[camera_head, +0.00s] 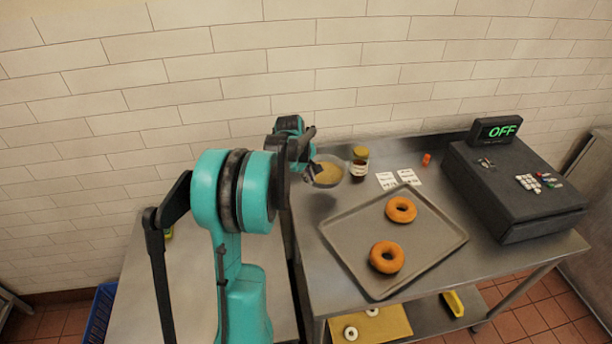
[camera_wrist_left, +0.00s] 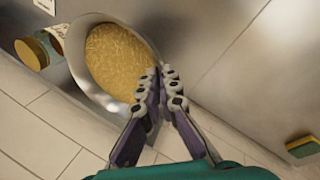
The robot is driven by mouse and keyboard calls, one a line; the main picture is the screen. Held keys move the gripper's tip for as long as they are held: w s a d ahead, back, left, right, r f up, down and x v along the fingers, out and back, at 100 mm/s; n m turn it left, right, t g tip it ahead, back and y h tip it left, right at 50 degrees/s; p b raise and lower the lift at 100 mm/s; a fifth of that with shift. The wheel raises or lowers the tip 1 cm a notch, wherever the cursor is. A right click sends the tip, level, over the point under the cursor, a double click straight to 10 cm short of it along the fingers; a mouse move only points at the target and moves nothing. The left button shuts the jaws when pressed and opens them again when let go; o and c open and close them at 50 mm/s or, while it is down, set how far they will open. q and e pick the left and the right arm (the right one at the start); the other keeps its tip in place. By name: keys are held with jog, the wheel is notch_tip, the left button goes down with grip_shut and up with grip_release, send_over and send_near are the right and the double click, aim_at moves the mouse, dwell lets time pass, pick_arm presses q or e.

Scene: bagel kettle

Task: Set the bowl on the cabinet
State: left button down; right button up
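The bowl (camera_head: 329,171) is metal, holds a yellow-tan grainy filling, and is at the back left corner of the steel table (camera_head: 310,232). In the left wrist view the bowl (camera_wrist_left: 84,77) fills the upper left. My left gripper (camera_head: 311,170) is at the bowl's left rim. In the wrist view its fingers (camera_wrist_left: 167,72) are close together with the rim between them, one finger inside and one outside. I cannot tell whether the bowl touches the table. A lower steel surface (camera_head: 140,300) on the left, partly hidden by my left arm, may be the cabinet. My right gripper is out of view.
A tray (camera_head: 345,245) with two bagels (camera_head: 386,257) lies on the table. Jars (camera_head: 359,168), white cards (camera_head: 398,179) and a dark box (camera_head: 520,205) with an "OFF" display stand behind and right. A sponge (camera_wrist_left: 302,146) lies right in the wrist view. A tiled wall closes the back.

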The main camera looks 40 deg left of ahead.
pick_arm(q)
jog(key=s+d+r+p, duration=0.1)
jog(key=s+d+r, duration=0.3)
jog(key=d, duration=0.3)
jog(key=shift+r+p, duration=0.35)
jog(key=shift+r, duration=0.05)
